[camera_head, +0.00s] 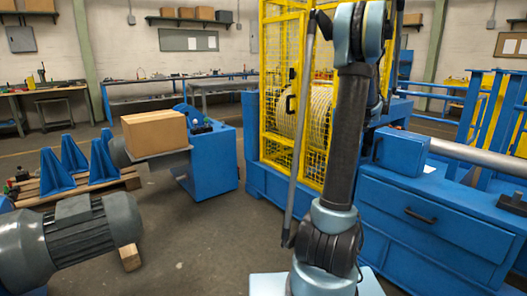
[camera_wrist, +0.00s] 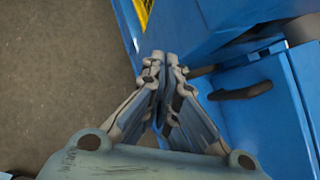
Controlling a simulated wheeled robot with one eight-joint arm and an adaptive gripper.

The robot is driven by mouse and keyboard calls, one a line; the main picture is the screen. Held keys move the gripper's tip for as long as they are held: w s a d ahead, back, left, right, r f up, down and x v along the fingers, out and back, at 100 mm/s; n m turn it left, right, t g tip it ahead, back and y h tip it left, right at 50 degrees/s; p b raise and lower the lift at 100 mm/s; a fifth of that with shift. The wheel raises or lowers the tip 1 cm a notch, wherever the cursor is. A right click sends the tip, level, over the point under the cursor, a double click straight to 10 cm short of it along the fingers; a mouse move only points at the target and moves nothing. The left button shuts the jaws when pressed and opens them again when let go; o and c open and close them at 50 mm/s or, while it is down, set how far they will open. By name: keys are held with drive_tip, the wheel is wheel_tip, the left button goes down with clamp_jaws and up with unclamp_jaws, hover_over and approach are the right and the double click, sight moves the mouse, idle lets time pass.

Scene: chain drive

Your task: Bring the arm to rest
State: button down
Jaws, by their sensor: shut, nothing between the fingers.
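My gripper (camera_wrist: 165,62) shows in the wrist view with its two fingers together and nothing between them. It points toward the concrete floor and the edge of a blue machine base (camera_wrist: 265,85). It looks apart from the base, though the exact gap cannot be told. In the head view my arm (camera_head: 345,140) stands upright at the right of centre, its upper part bent over at the top edge. My gripper cannot be made out there.
A yellow mesh cage (camera_head: 278,100) stands on the blue machine behind my arm. A cabinet handle (camera_wrist: 240,92) is near the fingers. A cardboard box (camera_head: 155,132), a grey motor (camera_head: 70,240) and blue brackets (camera_head: 62,178) are at left. Open floor (camera_head: 205,240) lies between.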

drive_tip(key=s+a+n+g+y, duration=0.1)
drive_tip(key=s+a+n+g, duration=0.2)
drive_tip(key=s+a+n, duration=1.75)
drive_tip(key=s+a+f+n+g, duration=0.1)
drive_tip(key=s+a+f+n, duration=0.3)
drive_tip(key=s, duration=0.5)
drive_tip(key=s+a+f+n+g, duration=0.1)
drive_tip(key=s+a+f+n, duration=0.3)
drive_tip(key=s, duration=0.5)
drive_tip(key=s+a+f+n+g, duration=0.1)
drive_tip(key=s+a+f+n, duration=0.3)
drive_tip(key=s, duration=0.5)
drive_tip(key=shift+f+n+h, duration=0.25)
drive_tip(key=shift+n+h, duration=0.15)
drive_tip(key=shift+n, duration=0.75)
drive_tip(key=shift+s+d, duration=0.1)
